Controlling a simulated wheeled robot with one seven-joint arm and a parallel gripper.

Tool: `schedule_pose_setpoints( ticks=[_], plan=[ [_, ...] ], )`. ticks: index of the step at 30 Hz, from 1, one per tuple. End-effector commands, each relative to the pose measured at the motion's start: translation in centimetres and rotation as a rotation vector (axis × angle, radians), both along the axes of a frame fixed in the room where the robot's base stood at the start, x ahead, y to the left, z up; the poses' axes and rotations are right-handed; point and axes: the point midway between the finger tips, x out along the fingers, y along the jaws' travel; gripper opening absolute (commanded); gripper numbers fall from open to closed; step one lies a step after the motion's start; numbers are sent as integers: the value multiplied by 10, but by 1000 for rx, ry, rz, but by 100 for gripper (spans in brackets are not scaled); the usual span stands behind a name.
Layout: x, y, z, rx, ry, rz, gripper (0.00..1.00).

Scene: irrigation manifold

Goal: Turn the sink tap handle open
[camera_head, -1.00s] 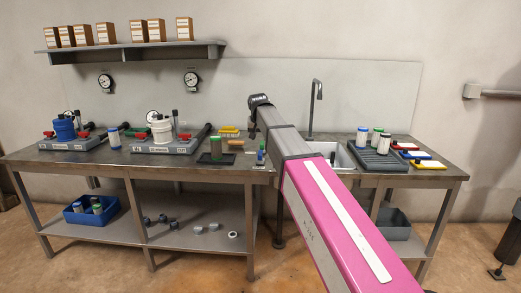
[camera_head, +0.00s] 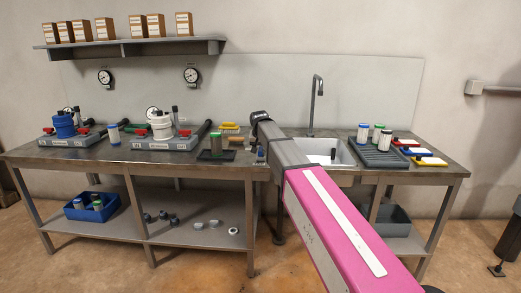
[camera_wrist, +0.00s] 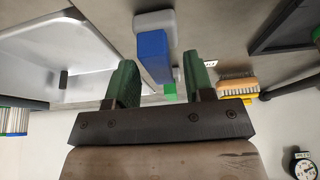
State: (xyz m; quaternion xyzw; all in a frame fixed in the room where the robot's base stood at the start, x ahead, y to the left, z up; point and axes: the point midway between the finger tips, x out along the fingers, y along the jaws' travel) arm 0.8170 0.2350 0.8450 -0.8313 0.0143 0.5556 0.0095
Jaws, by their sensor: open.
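The curved grey sink tap spout (camera_head: 315,95) rises behind the sink (camera_head: 347,166) in the head view. In the wrist view, a blue lever-like piece (camera_wrist: 153,55) with a grey end stands on the counter beside the sink (camera_wrist: 110,22). It looks like the tap handle, but I cannot be sure. A small green part (camera_wrist: 169,91) shows just below it. My gripper (camera_wrist: 161,75) is open, its two green fingers on either side of the blue piece in the picture. I cannot tell whether they touch it. My arm hides the fingers in the head view.
A wooden-backed brush (camera_wrist: 238,86) lies on the counter close to my gripper. A grey ribbed tray (camera_head: 379,154) with jars stands right of the sink. The manifold with the white canister (camera_head: 161,125) is on the left. A small dark item (camera_head: 333,153) is in the sink.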

Motion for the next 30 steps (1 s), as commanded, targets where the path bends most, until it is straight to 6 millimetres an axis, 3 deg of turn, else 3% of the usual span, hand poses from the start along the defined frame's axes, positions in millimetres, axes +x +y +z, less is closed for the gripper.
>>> schedule_pose_setpoints(
  ticks=[8,12,22,30],
  plan=[
    [0,0,-1,0,0,0,45],
    [0,0,-1,0,0,0,0],
    [0,0,-1,0,0,24,0],
    [0,-1,-1,1,-1,160,0]
  ],
)
